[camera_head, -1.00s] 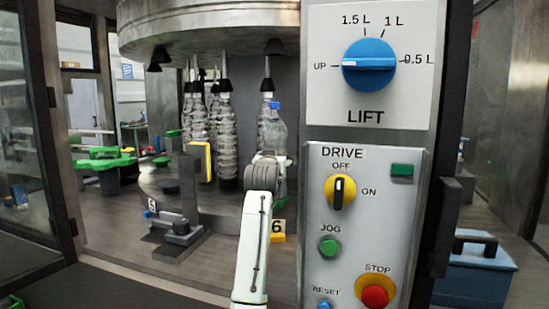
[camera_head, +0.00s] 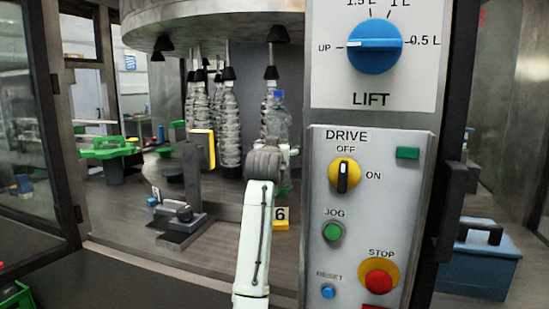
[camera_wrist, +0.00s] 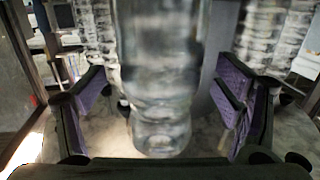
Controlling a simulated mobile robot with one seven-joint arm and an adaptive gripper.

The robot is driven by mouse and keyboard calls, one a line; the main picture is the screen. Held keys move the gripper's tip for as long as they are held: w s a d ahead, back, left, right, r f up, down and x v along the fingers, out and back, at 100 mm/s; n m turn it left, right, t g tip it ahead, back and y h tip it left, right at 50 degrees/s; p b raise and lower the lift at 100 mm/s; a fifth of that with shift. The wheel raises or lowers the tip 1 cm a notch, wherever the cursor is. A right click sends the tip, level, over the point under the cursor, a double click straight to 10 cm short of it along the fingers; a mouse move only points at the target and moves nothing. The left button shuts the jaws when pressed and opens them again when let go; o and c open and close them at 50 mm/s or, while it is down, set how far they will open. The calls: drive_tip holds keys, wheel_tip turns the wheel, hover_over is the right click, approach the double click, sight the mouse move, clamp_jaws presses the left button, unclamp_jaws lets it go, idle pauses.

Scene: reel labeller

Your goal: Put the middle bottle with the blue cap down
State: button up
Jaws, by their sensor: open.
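The clear bottle with the blue cap (camera_head: 277,120) stands upright in front of the carousel, just left of the control panel. My gripper (camera_head: 272,165) is at its lower part, and the wrist hides the bottle's base in the head view. In the wrist view the bottle (camera_wrist: 160,70) is upright between the two purple-padded jaws of my gripper (camera_wrist: 165,100). The jaws are apart, with a visible gap on both sides of the bottle. Its rounded bottom shows, but I cannot tell exactly what it rests on.
Several clear bottles (camera_head: 229,125) stand under black bells behind. The control panel (camera_head: 365,220) is close on the right. A post with a yellow-edged plate (camera_head: 203,148) and a yellow block marked 6 (camera_head: 280,225) are near. The grey deck (camera_head: 125,235) is bare at front left.

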drive_tip(key=s+a+b, duration=0.1)
drive_tip(key=s+b, duration=0.2)
drive_tip(key=s, duration=0.6)
drive_tip(key=shift+s+r, duration=0.2)
drive_tip(key=shift+s, duration=0.1)
drive_tip(key=shift+a, duration=0.15)
